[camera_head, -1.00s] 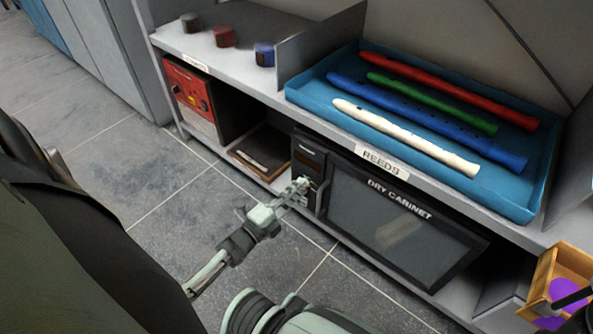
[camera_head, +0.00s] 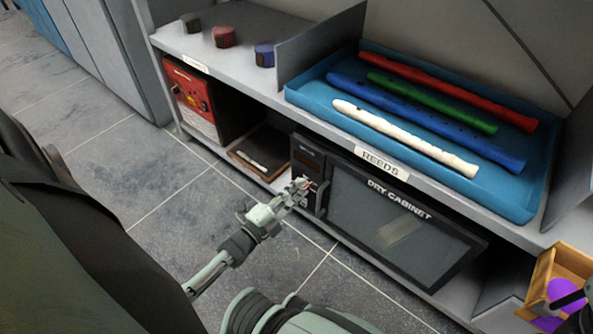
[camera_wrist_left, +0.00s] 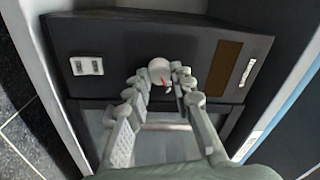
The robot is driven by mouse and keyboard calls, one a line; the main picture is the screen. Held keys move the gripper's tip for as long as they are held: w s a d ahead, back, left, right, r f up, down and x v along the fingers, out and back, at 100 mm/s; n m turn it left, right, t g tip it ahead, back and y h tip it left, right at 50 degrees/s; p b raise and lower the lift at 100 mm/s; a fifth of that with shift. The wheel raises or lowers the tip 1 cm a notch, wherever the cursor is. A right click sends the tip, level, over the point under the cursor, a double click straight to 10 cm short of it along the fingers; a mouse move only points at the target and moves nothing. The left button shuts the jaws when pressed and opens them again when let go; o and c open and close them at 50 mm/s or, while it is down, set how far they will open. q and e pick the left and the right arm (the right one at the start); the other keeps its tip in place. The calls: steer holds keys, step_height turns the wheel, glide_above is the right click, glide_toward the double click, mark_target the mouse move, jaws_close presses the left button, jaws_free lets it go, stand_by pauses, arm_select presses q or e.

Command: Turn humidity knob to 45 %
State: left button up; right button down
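The dry cabinet (camera_head: 400,208) is a black unit with a large window, in the lower shelf bay. Its control panel is on the left side. The left wrist view shows this panel (camera_wrist_left: 110,42) with a round pale knob (camera_wrist_left: 159,70) that has a red mark at its lower right. My left gripper (camera_head: 301,187) is at the panel. In the left wrist view its fingertips (camera_wrist_left: 160,79) are drawn in close on both sides of the knob, apparently gripping it. In the head view the fingers hide the knob. The mark's exact setting is not readable.
Above the cabinet, a blue tray (camera_head: 308,98) holds several coloured recorders. A red device (camera_head: 188,91) and a dark open case (camera_head: 262,152) are in bays to the left. A wooden box (camera_head: 545,275) is at right. The tiled floor in front is clear.

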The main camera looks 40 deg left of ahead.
arm_select(q)
steer(key=o, duration=0.4)
steer(key=s, duration=0.4)
steer(key=s+a, duration=0.1)
steer(key=s, duration=0.7)
steer(key=shift+a+f, duration=0.15)
steer(key=shift+f, duration=0.1)
